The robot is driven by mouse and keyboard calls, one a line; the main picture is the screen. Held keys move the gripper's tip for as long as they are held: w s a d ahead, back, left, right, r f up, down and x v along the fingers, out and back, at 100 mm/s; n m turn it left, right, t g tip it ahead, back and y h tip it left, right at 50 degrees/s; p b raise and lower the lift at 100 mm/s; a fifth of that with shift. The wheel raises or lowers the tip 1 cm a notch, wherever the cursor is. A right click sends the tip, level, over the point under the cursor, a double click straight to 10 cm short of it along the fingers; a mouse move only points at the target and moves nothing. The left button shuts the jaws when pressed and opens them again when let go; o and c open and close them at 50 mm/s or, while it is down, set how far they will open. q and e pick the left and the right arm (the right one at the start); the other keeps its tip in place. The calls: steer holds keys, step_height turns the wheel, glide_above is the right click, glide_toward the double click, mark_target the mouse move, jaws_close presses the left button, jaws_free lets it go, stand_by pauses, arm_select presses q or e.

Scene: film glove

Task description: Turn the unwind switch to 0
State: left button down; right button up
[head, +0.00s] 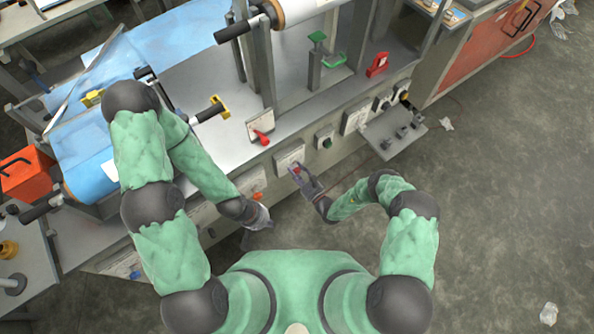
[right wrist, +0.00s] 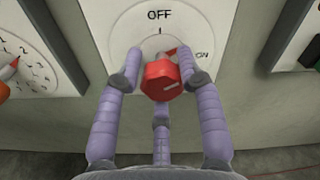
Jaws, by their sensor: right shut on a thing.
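A red pointer shows behind the knob, angled up and right toward ON. I cannot read an unwind label. My right gripper (right wrist: 160,68) has its purple fingers around the knob, shut on it. In the head view this right gripper (head: 305,180) is at the machine's front panel. My left gripper (head: 260,217) is near the panel to the left, low and apart from the knob; its fingers are too small to judge.
Left of the plate is a numbered dial (right wrist: 28,68) with a red pointer. A dark box with a green part (right wrist: 312,58) is at the right. Along the panel are a green button box (head: 324,140) and a small grey shelf (head: 395,133). Open floor lies right.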

steer(key=n, duration=0.7)
steer(key=shift+w+r+n, duration=0.15)
steer(key=shift+r+n, duration=0.1)
steer(key=shift+n, duration=0.05)
steer(key=shift+c, duration=0.2)
steer(key=n, duration=0.4)
steer(key=shift+a+f+p, duration=0.1)
steer(key=shift+a+p, duration=0.05)
steer(key=shift+p, duration=0.25)
steer(key=shift+a+n, duration=0.1)
steer(key=shift+n, duration=0.2)
steer(key=shift+s+f, duration=0.15)
steer(key=shift+s, duration=0.1)
steer(key=shift+s+a, duration=0.1)
steer(key=o, duration=1.2)
steer(key=shift+c, duration=0.2)
